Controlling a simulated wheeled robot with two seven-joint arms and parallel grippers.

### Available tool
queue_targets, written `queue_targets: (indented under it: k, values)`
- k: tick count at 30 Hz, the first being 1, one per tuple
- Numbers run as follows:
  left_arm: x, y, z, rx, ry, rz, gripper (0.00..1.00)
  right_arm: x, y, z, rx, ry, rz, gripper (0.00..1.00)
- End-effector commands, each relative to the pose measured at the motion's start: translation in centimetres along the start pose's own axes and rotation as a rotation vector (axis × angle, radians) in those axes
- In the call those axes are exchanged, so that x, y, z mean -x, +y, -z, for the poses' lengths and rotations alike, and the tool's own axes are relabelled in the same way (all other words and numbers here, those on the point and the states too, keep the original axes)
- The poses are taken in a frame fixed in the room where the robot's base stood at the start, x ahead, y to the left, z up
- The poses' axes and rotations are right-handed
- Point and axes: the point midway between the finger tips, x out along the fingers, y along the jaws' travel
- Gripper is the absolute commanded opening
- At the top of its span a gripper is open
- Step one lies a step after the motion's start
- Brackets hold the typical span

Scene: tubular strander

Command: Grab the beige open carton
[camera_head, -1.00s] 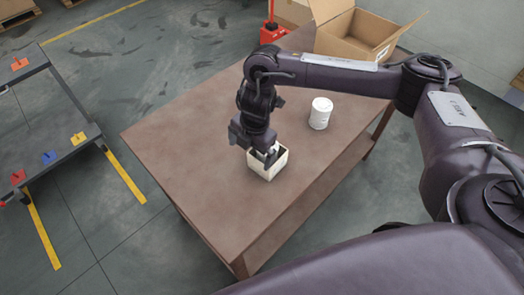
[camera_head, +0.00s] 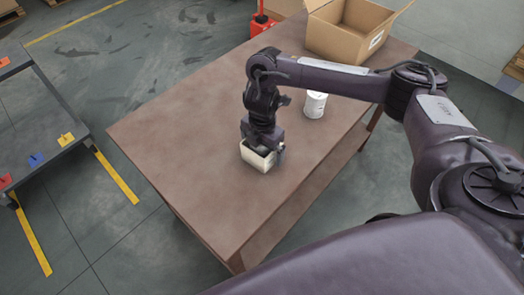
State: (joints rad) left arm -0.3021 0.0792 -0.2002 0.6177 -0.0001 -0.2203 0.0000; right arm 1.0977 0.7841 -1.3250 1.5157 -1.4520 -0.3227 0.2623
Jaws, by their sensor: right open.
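The beige open carton (camera_head: 255,160) is a small, box-shaped container standing on the brown table (camera_head: 185,130), near the table's front part. My right gripper (camera_head: 264,150) points down at the carton's open top, with its fingers at the rim and partly inside or behind it. The jaws are open. The gripper hides much of the carton's opening, and I cannot tell whether a finger touches the wall. My left gripper is not in view.
A white can (camera_head: 315,105) stands on the table to the right of the carton, below my right forearm. A large open cardboard box (camera_head: 345,32) is at the table's back. A red object (camera_head: 262,23) stands behind the table. A grey cart (camera_head: 45,135) is at left.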

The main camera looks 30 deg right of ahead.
Motion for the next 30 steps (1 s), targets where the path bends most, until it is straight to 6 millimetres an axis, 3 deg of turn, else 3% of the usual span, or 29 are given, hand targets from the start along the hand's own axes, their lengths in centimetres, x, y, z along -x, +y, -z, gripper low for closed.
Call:
queue_targets:
  k: [5,15,23,30]
  values:
    - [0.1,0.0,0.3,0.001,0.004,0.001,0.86,0.0,0.0,0.0,0.001,0.0,-0.001,1.0]
    - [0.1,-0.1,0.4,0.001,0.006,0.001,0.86,0.1,0.1,0.0,0.001,0.0,-0.001,0.58]
    - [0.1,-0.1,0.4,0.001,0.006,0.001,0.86,0.3,0.1,0.0,0.001,0.0,-0.002,0.58]
    - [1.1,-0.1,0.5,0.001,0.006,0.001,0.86,2.7,0.2,0.0,0.002,-0.002,-0.005,0.58]
